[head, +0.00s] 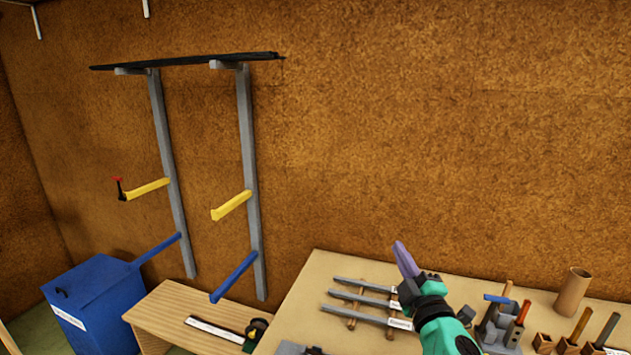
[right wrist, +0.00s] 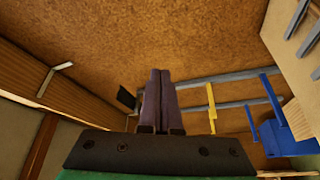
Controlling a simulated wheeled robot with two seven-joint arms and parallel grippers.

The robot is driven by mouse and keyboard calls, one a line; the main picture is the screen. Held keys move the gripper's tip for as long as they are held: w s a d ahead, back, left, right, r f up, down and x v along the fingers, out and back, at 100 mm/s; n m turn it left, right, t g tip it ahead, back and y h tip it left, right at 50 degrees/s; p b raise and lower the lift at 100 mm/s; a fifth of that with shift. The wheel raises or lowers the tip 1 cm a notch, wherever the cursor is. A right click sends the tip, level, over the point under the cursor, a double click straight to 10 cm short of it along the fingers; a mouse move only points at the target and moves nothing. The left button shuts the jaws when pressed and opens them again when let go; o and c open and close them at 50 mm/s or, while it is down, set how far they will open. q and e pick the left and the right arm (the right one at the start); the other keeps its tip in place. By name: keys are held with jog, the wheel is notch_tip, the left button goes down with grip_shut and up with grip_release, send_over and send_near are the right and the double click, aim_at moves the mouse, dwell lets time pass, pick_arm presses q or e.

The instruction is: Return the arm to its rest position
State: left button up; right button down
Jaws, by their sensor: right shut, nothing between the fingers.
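My right gripper (head: 404,259) shows in the head view, raised above the workbench with its purple fingers pointing up and to the left. In the right wrist view its two fingers (right wrist: 159,100) lie together with nothing between them. The green and black right arm comes in from the bottom of the head view. The gripper is in front of several grey metal bars on the bench and appears apart from them. My left gripper is not in either view.
The workbench (head: 300,318) holds several grey bars (head: 362,298), hand tools and a brown cylinder (head: 573,292). A wall rack (head: 250,160) with yellow and blue arms holds a dark strip (head: 185,61). A blue bin (head: 98,300) and a low wooden bench (head: 180,305) stand at left.

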jog(key=s+d+f+m+g+h, duration=0.1)
jog(key=s+d+f+m+g, duration=0.1)
jog(key=s+f+m+g, duration=0.2)
jog(key=s+d+f+m+g+h, duration=0.1)
jog(key=s+d+f+m+g, duration=0.2)
jog(key=s+f, duration=0.4)
jog(key=s+d+f+m+g+h, duration=0.1)
jog(key=s+f+m+g, duration=0.3)
jog(key=f, duration=0.8)
jog(key=shift+s+d+f+m+g+h, duration=0.1)
jog(key=shift+s+d+m+g+h, duration=0.1)
jog(key=shift+s+d, duration=0.3)
jog(key=shift+s+d+m+g+h, duration=0.1)
jog(key=shift+s+d+g+h, duration=0.1)
jog(key=shift+s, duration=0.45)
jog(key=s+a+f+m+g+y, duration=0.15)
jog(key=s+f+g, duration=0.4)
jog(key=s, duration=0.55)
notch_tip(320, 180, down, 21)
jog(key=s, duration=0.2)
jog(key=s+d+f+g, duration=0.1)
jog(key=s+d+f, duration=0.1)
jog(key=s+f, duration=1.4)
jog(key=shift+s+d+f+n, duration=0.15)
jog(key=shift+s+n, duration=0.3)
jog(key=shift+s, duration=0.05)
jog(key=shift+g, duration=0.25)
